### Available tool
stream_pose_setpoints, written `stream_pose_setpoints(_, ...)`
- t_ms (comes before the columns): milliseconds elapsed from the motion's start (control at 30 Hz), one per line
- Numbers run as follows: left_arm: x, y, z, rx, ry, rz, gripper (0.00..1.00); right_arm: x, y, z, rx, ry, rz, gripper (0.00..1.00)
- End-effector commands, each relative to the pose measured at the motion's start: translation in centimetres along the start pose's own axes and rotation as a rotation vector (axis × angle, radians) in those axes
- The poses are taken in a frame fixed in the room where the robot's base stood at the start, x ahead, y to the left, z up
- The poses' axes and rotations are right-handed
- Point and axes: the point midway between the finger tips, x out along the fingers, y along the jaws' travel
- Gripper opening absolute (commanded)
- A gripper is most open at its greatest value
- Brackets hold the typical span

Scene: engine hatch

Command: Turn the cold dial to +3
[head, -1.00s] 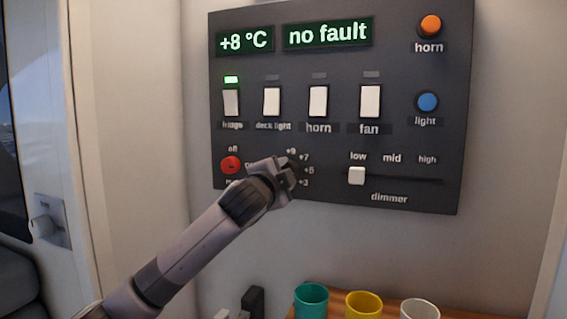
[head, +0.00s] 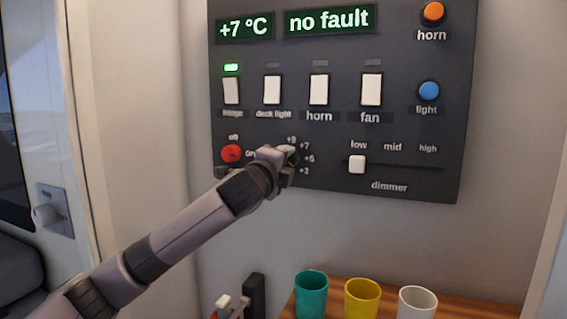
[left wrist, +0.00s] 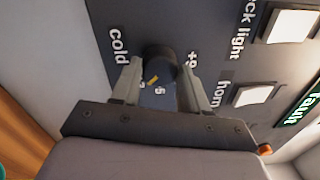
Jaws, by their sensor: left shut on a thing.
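The cold dial (left wrist: 160,62) is a dark round knob with a yellow mark, beside its "Cold" lettering in the left wrist view. My left gripper (left wrist: 161,70) is shut on it, one finger on each side. In the head view my left gripper (head: 286,165) covers most of the dial and its name. The scale numbers +7, +5 and +3 (head: 304,158) show just right of it. The yellow mark is on the side facing the numbers; I cannot tell exactly which one it points to. The green display (head: 244,28) reads +7 °C. My right gripper is not in view.
A red knob (head: 231,153) sits close left of my gripper, partly bordered by my arm. The dimmer slider (head: 357,164) is to the right, at low. White switches (head: 319,89) line up above. Teal, yellow and white cups (head: 362,300) stand on the wooden surface below.

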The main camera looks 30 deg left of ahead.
Motion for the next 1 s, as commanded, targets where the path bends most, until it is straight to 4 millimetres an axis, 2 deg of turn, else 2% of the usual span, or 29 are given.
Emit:
stream_pose_setpoints(367,0.0,0.0,0.0,0.015,-0.002,-0.001,0.14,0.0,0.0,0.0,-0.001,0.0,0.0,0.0)
stream_pose_setpoints(400,0.0,0.0,0.0,0.015,-0.002,-0.001,0.47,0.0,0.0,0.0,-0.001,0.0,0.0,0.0)
stream_pose_setpoints(467,0.0,0.0,0.0,0.015,-0.002,-0.001,0.67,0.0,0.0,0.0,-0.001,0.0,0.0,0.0)
stream_pose_setpoints(500,0.0,0.0,0.0,0.014,-0.002,-0.001,0.7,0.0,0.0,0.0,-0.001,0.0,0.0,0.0)
stream_pose_setpoints(833,-0.2,0.1,0.0,0.011,-0.001,-0.001,0.7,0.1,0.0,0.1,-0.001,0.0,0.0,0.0)
stream_pose_setpoints(1000,-1.6,0.1,0.0,0.012,0.0,-0.003,0.7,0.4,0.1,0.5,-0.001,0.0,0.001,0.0)
